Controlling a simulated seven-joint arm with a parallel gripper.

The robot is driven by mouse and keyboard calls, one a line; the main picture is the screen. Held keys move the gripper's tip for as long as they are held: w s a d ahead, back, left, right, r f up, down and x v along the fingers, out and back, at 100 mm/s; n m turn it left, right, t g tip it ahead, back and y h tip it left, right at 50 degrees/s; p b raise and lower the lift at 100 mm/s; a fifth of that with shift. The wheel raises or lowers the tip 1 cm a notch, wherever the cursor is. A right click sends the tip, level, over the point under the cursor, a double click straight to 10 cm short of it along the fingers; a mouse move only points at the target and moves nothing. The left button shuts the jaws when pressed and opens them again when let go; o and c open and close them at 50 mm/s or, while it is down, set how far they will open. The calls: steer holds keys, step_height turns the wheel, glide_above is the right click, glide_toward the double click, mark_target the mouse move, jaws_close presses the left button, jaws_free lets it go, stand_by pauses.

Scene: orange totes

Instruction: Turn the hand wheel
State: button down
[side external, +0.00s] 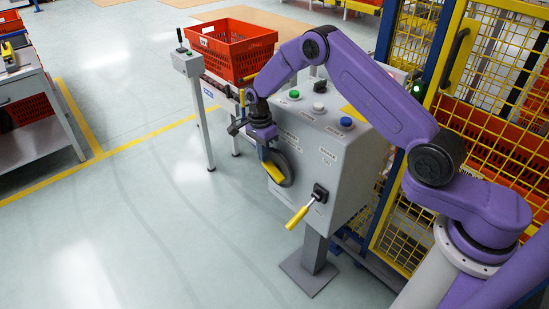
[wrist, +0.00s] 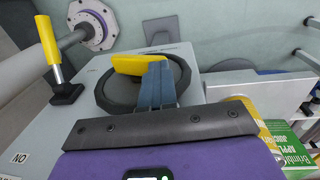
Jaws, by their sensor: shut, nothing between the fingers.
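The hand wheel is a dark ring on the front of the grey control box; it shows in the side view (side external: 286,172) and the wrist view (wrist: 104,96). A yellow grip (side external: 273,173) belongs to it; in the wrist view this grip (wrist: 135,64) lies across the wheel's far part. My gripper (side external: 265,155) is at the wheel, with its blue-grey fingers (wrist: 156,70) shut together and empty. The fingertips overlap the wheel in view, right beside the yellow grip; I cannot tell whether they touch it. My fingers hide part of the ring.
A lever with a yellow handle (side external: 298,217) sticks out of the grey box (side external: 335,155) beside the wheel. Buttons (side external: 320,107) line the top. A red crate (side external: 238,50) stands behind, and a yellow mesh fence (side external: 420,50) at right. The floor left of the box is clear.

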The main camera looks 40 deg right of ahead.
steer(key=shift+g, duration=0.7)
steer(key=shift+w+f, duration=0.75)
steer(key=shift+f, duration=0.3)
steer(key=shift+w+f, duration=0.7)
steer(key=shift+f, duration=0.35)
steer(key=shift+f, duration=0.1)
